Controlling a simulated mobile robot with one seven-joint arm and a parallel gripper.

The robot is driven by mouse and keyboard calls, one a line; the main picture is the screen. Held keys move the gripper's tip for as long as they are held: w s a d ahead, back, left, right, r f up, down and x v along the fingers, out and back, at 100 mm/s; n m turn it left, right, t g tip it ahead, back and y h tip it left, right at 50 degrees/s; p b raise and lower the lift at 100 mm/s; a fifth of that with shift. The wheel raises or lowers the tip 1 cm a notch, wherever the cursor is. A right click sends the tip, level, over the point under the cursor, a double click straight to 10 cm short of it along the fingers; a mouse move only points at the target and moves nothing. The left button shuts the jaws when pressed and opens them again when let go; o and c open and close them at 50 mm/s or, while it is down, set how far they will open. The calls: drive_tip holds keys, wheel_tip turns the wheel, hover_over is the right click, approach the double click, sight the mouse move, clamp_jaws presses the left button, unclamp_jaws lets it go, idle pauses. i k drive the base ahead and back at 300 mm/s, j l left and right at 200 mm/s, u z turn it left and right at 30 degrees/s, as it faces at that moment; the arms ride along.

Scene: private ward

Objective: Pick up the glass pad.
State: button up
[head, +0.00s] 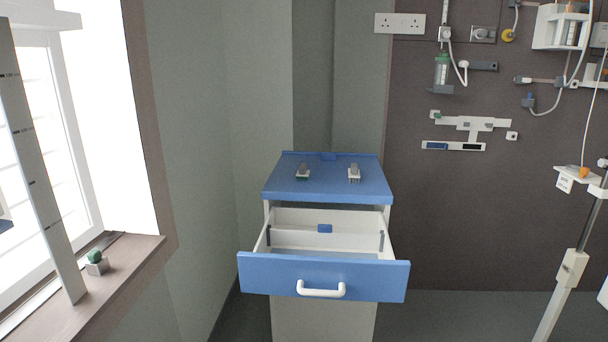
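I cannot make out anything that is clearly a glass pad. Two small grey items sit apart on the blue top of the bedside cabinet (328,189): a left one (303,172) with a dark green edge at its base, and a right one (354,173) on a pale base. Both are too small to name. The cabinet's drawer (270,274) is pulled open, with a blue front and a white handle (321,289). A small blue piece (325,229) shows at the divider inside; part of the drawer floor is hidden by the front. My gripper is not in view.
A window sill (125,262) at left holds a small grey pot with a green ball (96,262). A wall panel (450,200) with sockets and medical fittings is at right. A pale pole stand (572,268) stands at lower right. The open drawer juts forward.

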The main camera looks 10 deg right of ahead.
sight(302, 174)
drive_tip(key=i+l+u, duration=0.2)
drive_tip(key=i, duration=0.15)
drive_tip(key=i+l+u, duration=0.25)
drive_tip(key=l, duration=0.25)
drive_tip(key=i+l+u, duration=0.15)
drive_tip(key=l, duration=0.25)
drive_tip(key=i+l+u, duration=0.1)
drive_tip(key=i+l, duration=0.15)
drive_tip(key=l, duration=0.2)
